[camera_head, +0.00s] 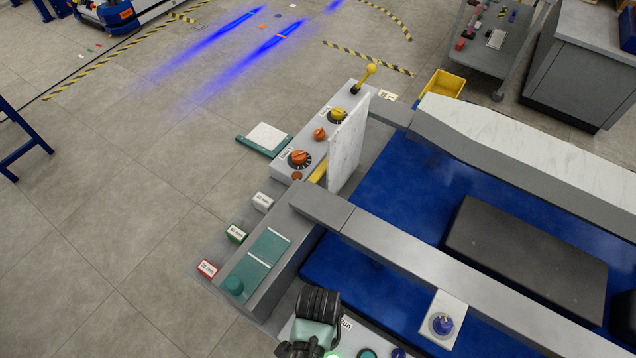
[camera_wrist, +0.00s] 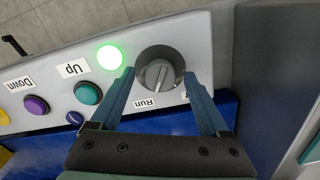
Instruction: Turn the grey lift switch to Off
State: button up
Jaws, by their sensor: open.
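The grey lift switch (camera_wrist: 160,75) is a round knob with a raised grip on a light grey panel (camera_wrist: 60,40). Its grip runs nearly up and down in the wrist view, its lower end toward the "Run" label (camera_wrist: 158,102). Another label beside my right finger is mostly hidden. My gripper (camera_wrist: 158,80) is open, with one blue finger on each side of the knob; I cannot tell whether they touch it. In the head view my gripper (camera_head: 312,332) is over the cart's near panel and the switch is hidden.
A lit green lamp (camera_wrist: 109,57) sits just left of the knob, beside a teal button (camera_wrist: 88,93) labelled "Up" and a purple button (camera_wrist: 36,105) labelled "Down". Another panel with orange knobs (camera_head: 299,158) and a yellow lever (camera_head: 365,76) is further back. A blue cart bed (camera_head: 400,195) lies right.

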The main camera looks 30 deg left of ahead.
jog(key=shift+c, duration=0.3)
grip_shut()
jog(key=shift+r+n+p, duration=0.1)
jog(key=shift+n+p, duration=0.25)
jog(key=shift+n, duration=0.05)
jog(key=shift+n+p, duration=0.65)
jog(key=shift+n, duration=0.35)
jog(key=n+p, duration=0.1)
jog(key=n, duration=0.1)
jog(key=shift+n, duration=0.4)
jog(key=n+p, duration=0.2)
jog(key=n, duration=0.4)
jog(key=shift+n, duration=0.3)
